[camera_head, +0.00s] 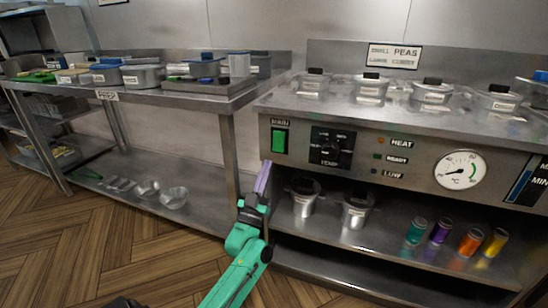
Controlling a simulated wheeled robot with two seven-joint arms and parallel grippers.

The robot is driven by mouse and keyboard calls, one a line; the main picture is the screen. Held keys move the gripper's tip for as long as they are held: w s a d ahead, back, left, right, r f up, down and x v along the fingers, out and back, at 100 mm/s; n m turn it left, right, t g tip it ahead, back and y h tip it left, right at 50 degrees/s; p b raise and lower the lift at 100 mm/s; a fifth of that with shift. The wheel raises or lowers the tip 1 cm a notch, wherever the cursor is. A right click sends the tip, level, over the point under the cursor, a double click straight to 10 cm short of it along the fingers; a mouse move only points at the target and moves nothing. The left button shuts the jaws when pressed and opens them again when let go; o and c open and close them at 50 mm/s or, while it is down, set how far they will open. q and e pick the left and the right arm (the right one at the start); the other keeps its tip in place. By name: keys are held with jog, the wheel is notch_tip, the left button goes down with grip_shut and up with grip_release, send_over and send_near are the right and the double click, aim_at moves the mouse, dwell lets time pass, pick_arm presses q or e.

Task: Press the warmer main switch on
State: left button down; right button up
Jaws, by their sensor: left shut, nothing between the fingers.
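The warmer (400,124) is a steel counter unit on the right. Its main switch (279,141) is a green rocker in a dark frame under a "MAIN" label, at the left end of the front panel. My left gripper (265,166) is shut and empty, with its purple fingers pointing up just below and left of the switch. A small gap shows in the picture between the fingertips and the switch; the depth between them is hard to tell. My right gripper is not in view.
Right of the switch are a dial knob (330,147), indicator lamps (379,141) and a round gauge (460,170). A prep table (170,99) with pans stands at left.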

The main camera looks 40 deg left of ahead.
aim_at(278, 144)
pick_arm(q)
jog(key=w, duration=0.1)
jog(key=w+a+b, duration=0.1)
jog(key=w, duration=0.1)
jog(key=w+a+r, duration=0.1)
jog(key=w, duration=0.1)
jog(key=shift+w+b, duration=0.2)
jog(key=shift+b, duration=0.1)
jog(key=shift+w, duration=0.3)
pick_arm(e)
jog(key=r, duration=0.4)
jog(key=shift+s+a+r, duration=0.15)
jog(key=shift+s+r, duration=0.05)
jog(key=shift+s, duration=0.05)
